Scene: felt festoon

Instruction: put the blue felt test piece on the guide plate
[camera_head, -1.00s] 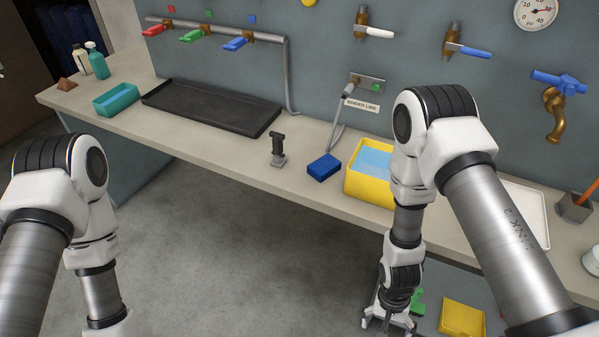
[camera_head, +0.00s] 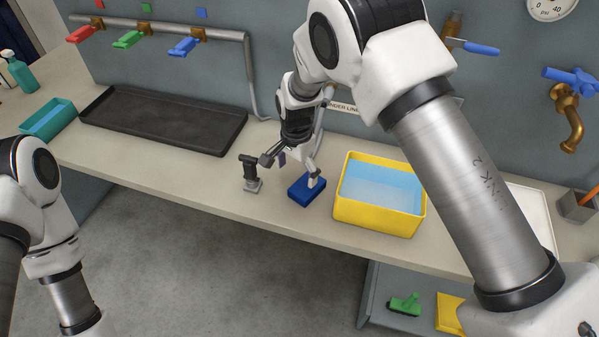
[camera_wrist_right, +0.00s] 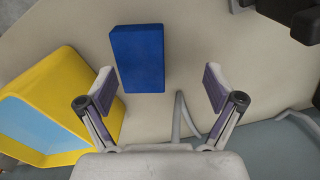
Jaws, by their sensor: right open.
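A blue block (camera_head: 305,191), which I take to be the blue felt test piece, lies on the counter just left of the yellow tub. My right gripper (camera_head: 290,170) is open and comes down over the counter beside the block, one finger overlapping it in the head view. I cannot tell which surface is the guide plate. My left gripper is out of frame.
A small dark stand (camera_head: 251,182) is close left of my right gripper. The yellow tub (camera_head: 374,216) of blue liquid stands right of the block. A black tray (camera_head: 160,139) lies left on the counter. A white tray (camera_head: 541,215) lies far right.

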